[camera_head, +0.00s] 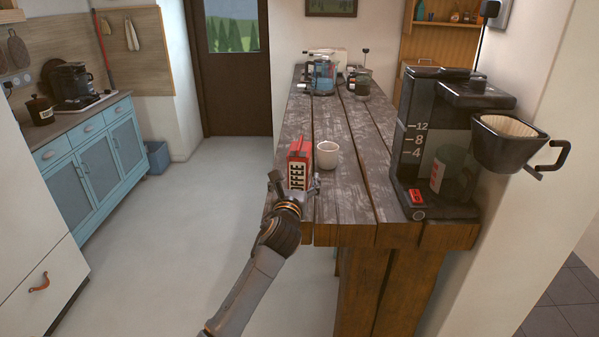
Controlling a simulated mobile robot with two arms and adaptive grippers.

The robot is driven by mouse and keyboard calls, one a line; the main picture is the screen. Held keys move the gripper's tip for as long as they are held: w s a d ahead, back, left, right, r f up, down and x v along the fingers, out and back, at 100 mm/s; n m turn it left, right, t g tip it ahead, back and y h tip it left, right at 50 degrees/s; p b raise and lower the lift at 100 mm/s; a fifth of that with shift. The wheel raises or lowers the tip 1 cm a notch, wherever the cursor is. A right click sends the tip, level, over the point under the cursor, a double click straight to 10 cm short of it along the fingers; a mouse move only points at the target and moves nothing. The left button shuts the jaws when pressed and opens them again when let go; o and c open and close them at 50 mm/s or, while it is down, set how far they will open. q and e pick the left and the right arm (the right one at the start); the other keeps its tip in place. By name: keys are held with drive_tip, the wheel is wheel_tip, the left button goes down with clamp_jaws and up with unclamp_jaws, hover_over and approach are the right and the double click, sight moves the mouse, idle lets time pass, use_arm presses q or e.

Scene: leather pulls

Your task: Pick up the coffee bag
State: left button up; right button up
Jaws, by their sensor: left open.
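The coffee bag (301,153) is red with a pale label that reads "OFFEE" in part. It stands upright at the left front of the wooden table (345,209). My left gripper (296,185) is at the near side of the bag, with one finger to its left and one to its right. The gripper is open and hides the lower part of the bag. I cannot tell whether the fingers touch it. My right gripper is not in view.
A white cup (327,155) stands just right of the bag. A large black coffee maker (410,145) with its filter basket (508,146) stands at the table's right. Kettle-like items (321,76) stand at the far end. The table's middle is clear.

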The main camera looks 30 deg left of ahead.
use_arm(q)
drive_tip(key=x, duration=0.4)
drive_tip(key=shift+w+f, duration=0.1)
drive_tip(key=shift+w, duration=0.1)
drive_tip(key=shift+s, duration=0.1)
drive_tip(key=c, duration=1.4)
